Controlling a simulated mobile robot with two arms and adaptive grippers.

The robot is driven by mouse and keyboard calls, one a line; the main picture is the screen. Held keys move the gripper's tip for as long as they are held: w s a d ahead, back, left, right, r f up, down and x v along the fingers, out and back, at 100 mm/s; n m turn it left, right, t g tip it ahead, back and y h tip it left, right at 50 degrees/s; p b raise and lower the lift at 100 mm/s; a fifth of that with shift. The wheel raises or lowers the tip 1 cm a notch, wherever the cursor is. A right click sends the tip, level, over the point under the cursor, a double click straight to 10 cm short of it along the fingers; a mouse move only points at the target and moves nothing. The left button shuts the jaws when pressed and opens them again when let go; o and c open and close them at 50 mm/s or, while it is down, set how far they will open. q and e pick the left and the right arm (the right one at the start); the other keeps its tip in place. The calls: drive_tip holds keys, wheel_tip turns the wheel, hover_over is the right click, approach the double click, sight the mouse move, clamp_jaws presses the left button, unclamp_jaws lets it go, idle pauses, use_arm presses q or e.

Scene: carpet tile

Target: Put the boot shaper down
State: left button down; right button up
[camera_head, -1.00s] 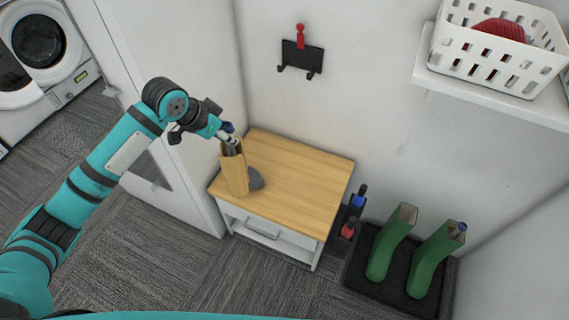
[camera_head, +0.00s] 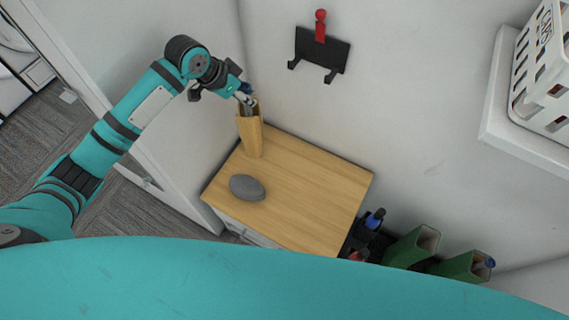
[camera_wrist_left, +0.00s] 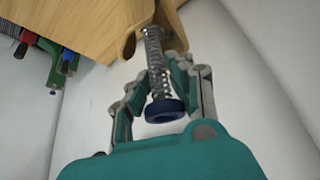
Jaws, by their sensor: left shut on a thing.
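The boot shaper (camera_head: 252,136) has a tan, shell-like body, a coiled metal spring and a blue knob. My left gripper (camera_head: 246,97) is shut on its spring stem, just under the knob. The wrist view shows the fingers (camera_wrist_left: 160,75) on both sides of the spring, with the blue knob (camera_wrist_left: 165,108) nearer the camera. The shaper is about upright over the back left part of the wooden cabinet top (camera_head: 310,195). I cannot tell whether its lower end touches the top. My right gripper is not in view.
A grey oval object (camera_head: 247,187) lies on the cabinet top near its left edge. The right part of the top is clear. A black hook rack (camera_head: 321,56) and a shelf with a white basket (camera_head: 545,75) are on the wall.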

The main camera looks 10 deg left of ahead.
use_arm(q)
wheel_tip(320, 180, down, 10)
drive_tip(key=shift+r, duration=0.25)
drive_tip(key=shift+f, duration=0.1)
drive_tip(key=c, duration=1.2)
unclamp_jaws()
drive_tip(key=shift+f, duration=0.1)
drive_tip(key=p+v, duration=1.2)
drive_tip(key=p, duration=0.1)
drive_tip(key=shift+r, duration=0.25)
drive_tip(key=shift+f, duration=0.2)
